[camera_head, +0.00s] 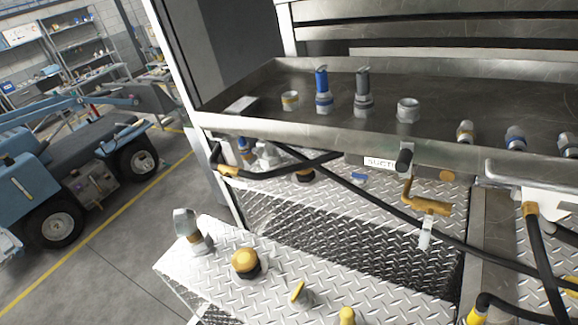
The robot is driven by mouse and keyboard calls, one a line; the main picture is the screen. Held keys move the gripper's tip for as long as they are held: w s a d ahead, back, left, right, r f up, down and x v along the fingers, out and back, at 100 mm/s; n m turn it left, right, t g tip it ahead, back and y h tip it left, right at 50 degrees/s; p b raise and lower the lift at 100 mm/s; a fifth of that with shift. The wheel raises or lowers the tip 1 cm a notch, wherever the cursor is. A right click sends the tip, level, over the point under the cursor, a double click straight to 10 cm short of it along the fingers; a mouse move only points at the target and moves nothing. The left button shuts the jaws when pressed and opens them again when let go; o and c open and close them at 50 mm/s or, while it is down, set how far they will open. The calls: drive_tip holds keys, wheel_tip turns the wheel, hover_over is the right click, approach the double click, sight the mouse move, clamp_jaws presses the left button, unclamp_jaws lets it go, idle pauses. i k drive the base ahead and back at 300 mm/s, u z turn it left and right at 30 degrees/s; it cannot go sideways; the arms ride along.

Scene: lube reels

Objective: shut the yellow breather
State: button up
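A yellow domed cap on a black base (245,261) stands on the diamond-plate box top at the lower middle; it looks most like the yellow breather, but I cannot tell whether it is open or shut. Nearby on the same top are a thin yellow tilted handle (297,292) and another yellow piece (346,316), cut by the bottom edge. My gripper is not in view, and nothing is seen touching these yellow parts.
A grey-topped fitting (187,225) stands left of the domed cap. Above is a metal tray (330,125) with blue and grey fittings. Black hoses (345,185) and a brass valve (428,205) cross below the tray. A blue vehicle (70,170) stands left; floor between is clear.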

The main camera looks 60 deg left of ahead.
sight(298, 294)
drive_tip(key=k, duration=1.55)
drive_tip(key=u, duration=0.7)
drive_tip(key=i, duration=0.95)
drive_tip(key=u, duration=0.05)
